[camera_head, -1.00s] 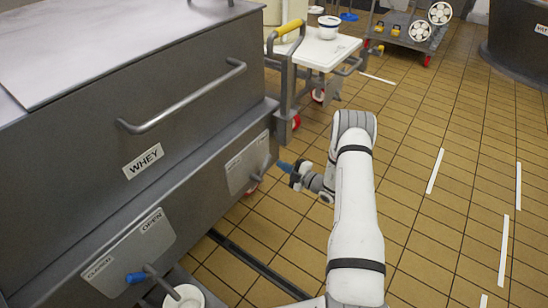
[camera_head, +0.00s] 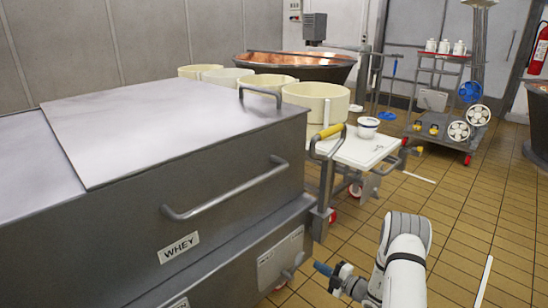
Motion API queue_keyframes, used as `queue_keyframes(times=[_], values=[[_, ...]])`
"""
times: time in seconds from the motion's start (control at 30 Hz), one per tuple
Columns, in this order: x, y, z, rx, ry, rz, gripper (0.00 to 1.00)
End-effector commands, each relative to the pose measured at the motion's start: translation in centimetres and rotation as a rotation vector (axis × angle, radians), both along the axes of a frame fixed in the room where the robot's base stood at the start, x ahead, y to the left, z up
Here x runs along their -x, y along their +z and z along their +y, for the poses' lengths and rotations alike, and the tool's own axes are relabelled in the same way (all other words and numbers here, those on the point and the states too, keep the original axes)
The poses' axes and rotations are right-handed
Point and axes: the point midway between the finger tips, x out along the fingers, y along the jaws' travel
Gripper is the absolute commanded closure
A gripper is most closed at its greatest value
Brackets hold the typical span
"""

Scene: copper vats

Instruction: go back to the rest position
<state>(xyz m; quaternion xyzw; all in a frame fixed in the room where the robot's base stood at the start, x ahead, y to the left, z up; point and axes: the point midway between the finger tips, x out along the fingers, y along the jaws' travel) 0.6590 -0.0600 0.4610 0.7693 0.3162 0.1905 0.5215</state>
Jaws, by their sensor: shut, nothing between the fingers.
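My gripper (camera_head: 327,271) is at the bottom of the view, to the right of the lower front of the steel whey vat (camera_head: 235,179).
A white-topped cart (camera_head: 357,152) with a yellow handle and a bowl (camera_head: 368,127) stands beyond the vat. Cream tubs (camera_head: 316,99) and a copper vat (camera_head: 297,66) are behind. A wheeled rack (camera_head: 440,107) stands at the back right.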

Motion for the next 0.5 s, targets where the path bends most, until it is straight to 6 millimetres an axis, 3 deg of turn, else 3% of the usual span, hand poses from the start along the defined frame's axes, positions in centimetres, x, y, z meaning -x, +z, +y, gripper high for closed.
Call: queue_keyframes(times=[0.03, 0.27, 0.5], values=[[-0.1, 3.1, 0.9, 0.051, 0.047, -0.042, 1.0], [3.0, 15.8, 6.7, 0.415, 0.385, -0.348, 1.0], [9.2, 27.1, 11.2, 0.776, 0.762, -0.761, 1.0]])
